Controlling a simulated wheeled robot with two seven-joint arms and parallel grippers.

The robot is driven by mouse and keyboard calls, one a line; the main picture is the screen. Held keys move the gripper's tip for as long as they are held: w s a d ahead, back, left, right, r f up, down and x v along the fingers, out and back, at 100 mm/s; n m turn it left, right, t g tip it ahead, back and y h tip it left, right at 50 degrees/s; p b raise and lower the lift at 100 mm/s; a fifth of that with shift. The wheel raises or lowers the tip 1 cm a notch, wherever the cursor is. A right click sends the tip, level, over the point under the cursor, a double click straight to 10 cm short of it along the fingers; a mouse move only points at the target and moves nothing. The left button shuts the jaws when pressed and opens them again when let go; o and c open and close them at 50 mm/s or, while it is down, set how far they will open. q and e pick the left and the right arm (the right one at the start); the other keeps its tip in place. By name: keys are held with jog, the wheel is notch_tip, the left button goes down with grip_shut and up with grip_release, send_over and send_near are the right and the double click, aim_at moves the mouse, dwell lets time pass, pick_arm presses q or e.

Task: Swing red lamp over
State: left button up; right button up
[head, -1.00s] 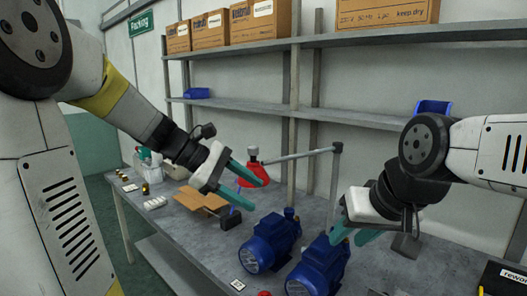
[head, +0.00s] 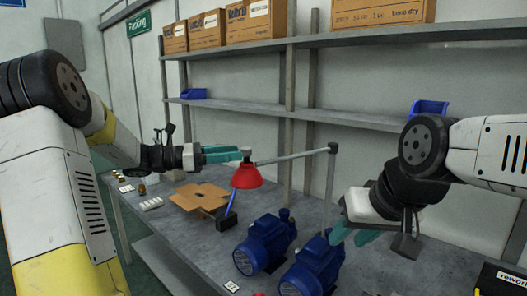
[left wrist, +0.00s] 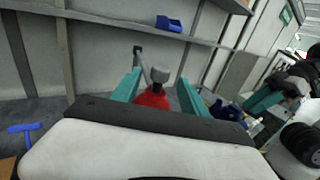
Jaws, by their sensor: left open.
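The red lamp (head: 247,177) hangs from a grey swing arm (head: 290,156) on a post (head: 331,185) at the back of the bench. Its grey knob (head: 246,152) sits above the shade. My left gripper (head: 240,153) is level, with its fingers pointing right at the knob. In the left wrist view the knob (left wrist: 160,75) and red shade (left wrist: 152,98) show between the two spread fingers (left wrist: 160,88). I cannot tell whether either finger touches. My right gripper (head: 346,241) is open and empty, above the right-hand blue pump.
Two blue pumps (head: 265,244) (head: 315,268) stand at the bench front. An opened cardboard piece (head: 200,196) lies left of them, with a blue-handled item (head: 229,205) beside it. Shelves with boxes (head: 249,20) and blue bins (head: 428,109) run behind.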

aim_at(256, 165)
pick_arm(q)
jog(key=x, duration=0.7)
jog(key=shift+w+d, duration=0.1)
jog(key=shift+d, duration=0.25)
grip_shut()
dwell(1.1)
